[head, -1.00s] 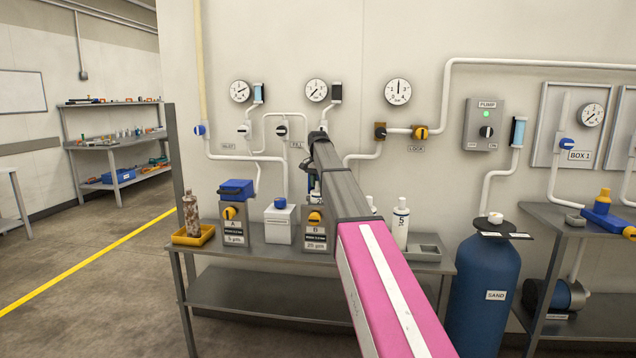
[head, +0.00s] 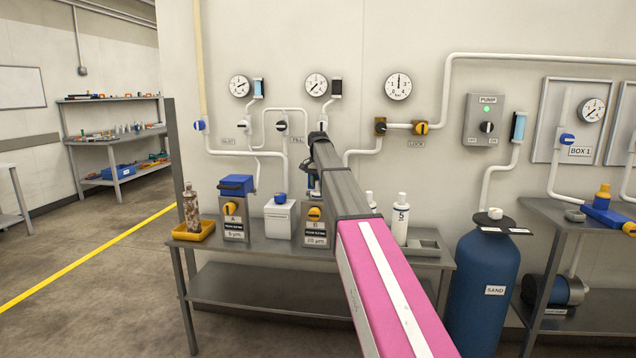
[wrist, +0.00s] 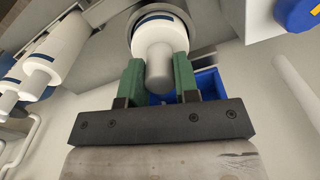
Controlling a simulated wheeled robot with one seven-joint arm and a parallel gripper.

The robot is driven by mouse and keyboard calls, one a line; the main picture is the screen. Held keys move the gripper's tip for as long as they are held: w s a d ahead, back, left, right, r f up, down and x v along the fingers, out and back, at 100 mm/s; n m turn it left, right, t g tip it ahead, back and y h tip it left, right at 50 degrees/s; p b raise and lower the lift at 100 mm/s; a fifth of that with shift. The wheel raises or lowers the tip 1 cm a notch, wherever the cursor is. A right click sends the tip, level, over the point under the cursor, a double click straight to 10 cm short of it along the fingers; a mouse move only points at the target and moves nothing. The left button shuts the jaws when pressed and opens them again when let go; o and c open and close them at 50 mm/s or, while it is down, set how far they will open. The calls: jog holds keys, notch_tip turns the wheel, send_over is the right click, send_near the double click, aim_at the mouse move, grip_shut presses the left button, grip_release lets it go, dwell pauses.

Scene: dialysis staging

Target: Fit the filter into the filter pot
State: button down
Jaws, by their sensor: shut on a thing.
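My gripper (wrist: 158,66) is shut, its green fingers on either side of a white filter (wrist: 158,34) with a grey knob end and a dark blue band. In the wrist view a round grey rim (wrist: 134,14) surrounds the filter's far end; how deep it sits there I cannot tell. In the head view my arm hides the gripper, the held filter and part of pot B (head: 315,238), labelled 20 µm. Pot A (head: 234,233), labelled 5 µm, stands left of it.
A white filter marked 5 (head: 400,218) stands right of my arm, by a grey tray (head: 428,247). A stained brown filter (head: 191,210) stands in a yellow tray (head: 206,232) at the left end of the bench (head: 270,251). A white container (head: 278,220) stands between the pots.

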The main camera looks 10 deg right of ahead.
jog(key=shift+f, duration=1.15)
jog(key=c, duration=0.8)
grip_release()
notch_tip(320, 180, up, 11)
jog(key=shift+f, duration=0.15)
jog(key=shift+s, duration=0.1)
